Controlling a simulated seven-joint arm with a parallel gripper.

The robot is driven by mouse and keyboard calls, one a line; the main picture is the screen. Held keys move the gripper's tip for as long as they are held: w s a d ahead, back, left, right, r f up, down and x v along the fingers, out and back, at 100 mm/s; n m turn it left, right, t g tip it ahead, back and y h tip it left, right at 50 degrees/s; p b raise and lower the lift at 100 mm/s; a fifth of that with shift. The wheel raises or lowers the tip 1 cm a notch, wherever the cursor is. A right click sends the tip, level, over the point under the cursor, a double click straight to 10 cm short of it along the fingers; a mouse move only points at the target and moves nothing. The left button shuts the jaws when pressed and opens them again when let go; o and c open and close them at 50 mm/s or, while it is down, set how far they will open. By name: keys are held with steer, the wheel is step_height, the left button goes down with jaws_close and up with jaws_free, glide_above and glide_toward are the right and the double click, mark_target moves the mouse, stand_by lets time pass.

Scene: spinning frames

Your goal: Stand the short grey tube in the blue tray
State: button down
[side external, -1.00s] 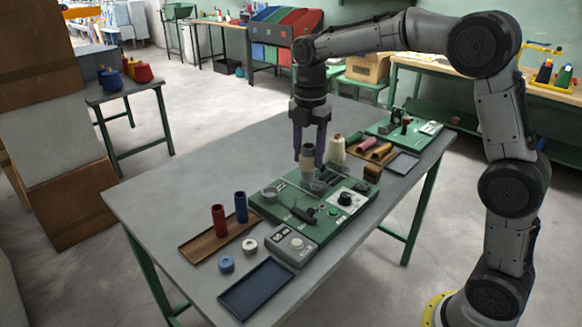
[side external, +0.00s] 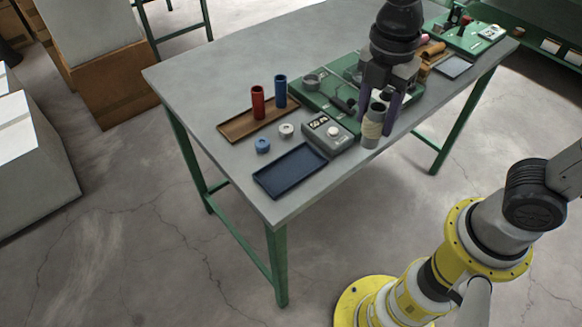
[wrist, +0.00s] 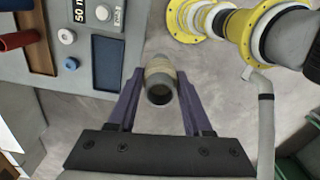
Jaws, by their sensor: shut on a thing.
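The short grey tube (side external: 373,126), with a beige band around its middle, is between the fingers of my gripper (side external: 378,112). My gripper is shut on it and holds it roughly upright near the table's front edge, right of the grey control box. In the wrist view the tube (wrist: 159,82) sits between the two purple fingers, its dark open end showing, with floor behind it. The blue tray (side external: 291,171) lies empty on the table's front left part, left of the tube. It also shows in the wrist view (wrist: 107,65), left of my gripper.
A grey control box (side external: 327,134) stands between the blue tray and the tube. A red tube (side external: 257,102) and a blue tube (side external: 280,91) stand on a brown tray (side external: 240,127) behind the blue tray. Two small rings lie between these trays. A green machine base (side external: 318,93) lies behind.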

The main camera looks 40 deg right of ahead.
steer(key=shift+s+a+r, duration=0.15)
steer(key=shift+s+a, duration=0.25)
steer(key=shift+w+a+n, duration=0.1)
steer(key=shift+a+n, duration=0.15)
steer(key=shift+n, duration=0.05)
steer(key=w+a+f, duration=0.3)
steer(key=w+f, duration=0.1)
steer(key=w, duration=0.4)
glide_above(298, 165)
steer(key=shift+f, duration=4.4)
steer(key=shift+f, duration=0.1)
steer(key=shift+c, duration=1.6)
jaws_free()
